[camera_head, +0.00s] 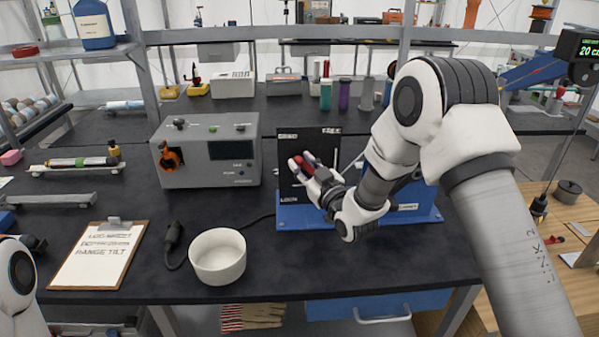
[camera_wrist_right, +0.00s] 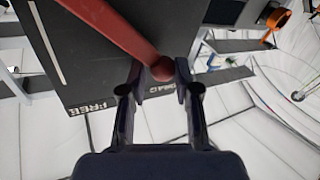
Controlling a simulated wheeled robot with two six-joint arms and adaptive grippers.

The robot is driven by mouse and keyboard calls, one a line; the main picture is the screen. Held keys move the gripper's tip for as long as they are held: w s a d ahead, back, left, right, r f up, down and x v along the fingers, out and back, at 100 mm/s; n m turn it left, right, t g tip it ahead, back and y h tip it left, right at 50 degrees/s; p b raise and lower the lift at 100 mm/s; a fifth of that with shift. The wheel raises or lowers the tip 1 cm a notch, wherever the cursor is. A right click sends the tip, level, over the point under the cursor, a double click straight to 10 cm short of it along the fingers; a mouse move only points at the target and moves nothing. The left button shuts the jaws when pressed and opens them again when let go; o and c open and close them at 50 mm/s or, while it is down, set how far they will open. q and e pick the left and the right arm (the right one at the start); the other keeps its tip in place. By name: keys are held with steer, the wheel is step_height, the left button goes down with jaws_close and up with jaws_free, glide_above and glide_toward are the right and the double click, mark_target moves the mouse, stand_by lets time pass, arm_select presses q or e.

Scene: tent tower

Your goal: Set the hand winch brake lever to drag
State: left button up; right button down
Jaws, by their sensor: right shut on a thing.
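The black winch panel (camera_head: 290,190) stands upright on the blue winch base (camera_head: 297,216) on the bench. Its labels read FREE at top right, LOCK at lower left, and what looks like DRAG at top left. The red brake lever (camera_head: 308,169) runs in front of the panel. In the right wrist view the lever (camera_wrist_right: 120,30) ends in a round red knob, which appears near the DRAG label. My right gripper (camera_wrist_right: 160,92) is shut on the lever at its knob end. Of my left arm only a white link shows at lower left; its gripper is not in view.
A grey control box (camera_head: 207,160) stands left of the panel. A white bowl (camera_head: 217,256), a black cable connector (camera_head: 173,236) and a clipboard (camera_head: 98,255) lie in front. Green and purple cylinders (camera_head: 344,94) stand behind. The bench front between bowl and winch is clear.

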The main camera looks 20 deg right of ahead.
steer(key=shift+s+f, duration=0.1)
stand_by(0.3)
steer(key=c, duration=1)
jaws_free()
steer(key=shift+o, duration=0.2)
steer(key=shift+d, duration=0.1)
steer(key=s+d, duration=0.1)
steer(key=s, duration=1)
steer(key=shift+s+d+f, duration=0.4)
